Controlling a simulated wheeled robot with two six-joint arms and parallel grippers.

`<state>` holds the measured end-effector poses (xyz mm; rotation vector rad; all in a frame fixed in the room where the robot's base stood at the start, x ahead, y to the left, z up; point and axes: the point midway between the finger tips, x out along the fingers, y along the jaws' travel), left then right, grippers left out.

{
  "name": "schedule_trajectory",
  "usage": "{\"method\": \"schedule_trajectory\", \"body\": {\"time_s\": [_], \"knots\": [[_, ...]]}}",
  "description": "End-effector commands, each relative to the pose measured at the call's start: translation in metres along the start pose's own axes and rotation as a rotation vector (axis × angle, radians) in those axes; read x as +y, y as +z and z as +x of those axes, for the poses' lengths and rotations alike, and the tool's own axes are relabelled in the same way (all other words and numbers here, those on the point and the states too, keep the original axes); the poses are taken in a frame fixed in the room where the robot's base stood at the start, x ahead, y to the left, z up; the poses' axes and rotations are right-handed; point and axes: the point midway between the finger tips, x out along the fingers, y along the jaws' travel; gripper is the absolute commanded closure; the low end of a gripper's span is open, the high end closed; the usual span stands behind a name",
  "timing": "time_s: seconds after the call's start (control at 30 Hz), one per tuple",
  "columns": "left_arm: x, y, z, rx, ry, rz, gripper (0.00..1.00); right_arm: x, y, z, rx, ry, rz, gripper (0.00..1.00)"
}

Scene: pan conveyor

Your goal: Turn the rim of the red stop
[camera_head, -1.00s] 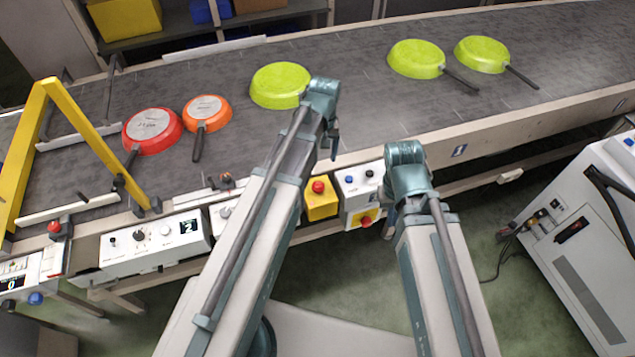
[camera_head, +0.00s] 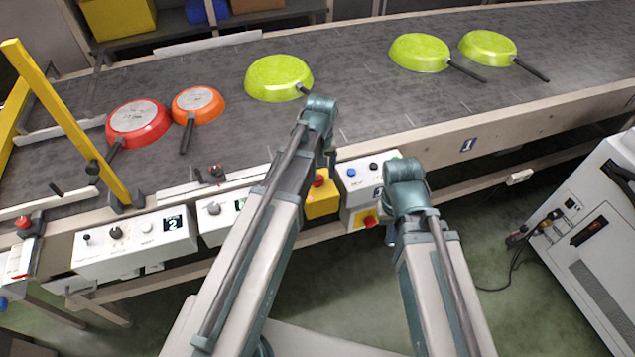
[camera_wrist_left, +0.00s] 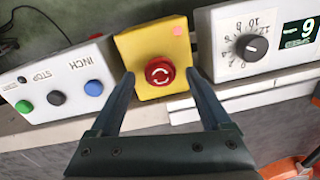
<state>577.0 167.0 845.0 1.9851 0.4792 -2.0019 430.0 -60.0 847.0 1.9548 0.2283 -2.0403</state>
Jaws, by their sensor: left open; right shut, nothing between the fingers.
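The red stop (camera_head: 319,180) is a round red button on a yellow box (camera_head: 322,206) at the conveyor's front side. In the left wrist view the red stop (camera_wrist_left: 159,71) shows face-on with pale arrow marks on its cap. My left gripper (camera_wrist_left: 160,76) is open, one finger on each side of the stop, with a gap on both sides. How far its tips are from the box is hard to tell. In the head view my left gripper (camera_head: 329,158) is just above the stop. My right gripper (camera_head: 390,232) is shut and empty, mostly hidden by its wrist.
A white box with coloured buttons (camera_head: 365,180) adjoins the yellow box, and control boxes with dials (camera_head: 135,240) stand to the left. Several upturned pans, such as a red one (camera_head: 138,122), lie on the belt (camera_head: 350,90). A yellow frame (camera_head: 75,130) spans the belt at left.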

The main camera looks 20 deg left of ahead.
Motion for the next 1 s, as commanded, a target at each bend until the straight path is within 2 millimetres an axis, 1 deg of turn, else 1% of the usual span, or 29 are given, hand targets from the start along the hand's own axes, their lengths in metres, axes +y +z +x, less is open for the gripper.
{"method": "schedule_trajectory", "body": {"time_s": [0.03, 0.1, 0.4, 0.47, 0.6, 0.87, 1.0], "knots": [[0.0001, 0.0, 0.0085, 0.0, 0.0, 0.0, 0.19, -0.0008, -0.0005, 0.0085, 0.0, 0.0, 0.0, 1.0], [0.0, 0.0, 0.011, 0.0, 0.0, 0.0, 0.19, -0.001, -0.0006, 0.0109, 0.0, 0.0, 0.0, 1.0], [-0.0001, 0.0, 0.0103, 0.0, 0.0, 0.0, 0.19, -0.001, -0.0006, 0.0102, 0.0, 0.0, 0.0, 1.0], [-0.0001, 0.0, 0.0103, 0.0, 0.0, 0.0, 0.28, -0.001, -0.0006, 0.0102, 0.0, 0.0, 0.0, 1.0], [-0.0001, 0.0, 0.0103, 0.0, 0.0, 0.0, 0.53, -0.001, -0.0006, 0.0103, 0.0, 0.0, 0.0, 1.0], [-0.0001, 0.0, 0.0104, 0.0, 0.0, 0.0, 1.0, -0.001, -0.0006, 0.0103, 0.0, 0.0, 0.0, 1.0], [-0.0001, 0.0, 0.0104, 0.0, 0.0, 0.003, 1.0, -0.001, -0.0006, 0.0103, 0.0, 0.0, 0.0, 1.0]]}}
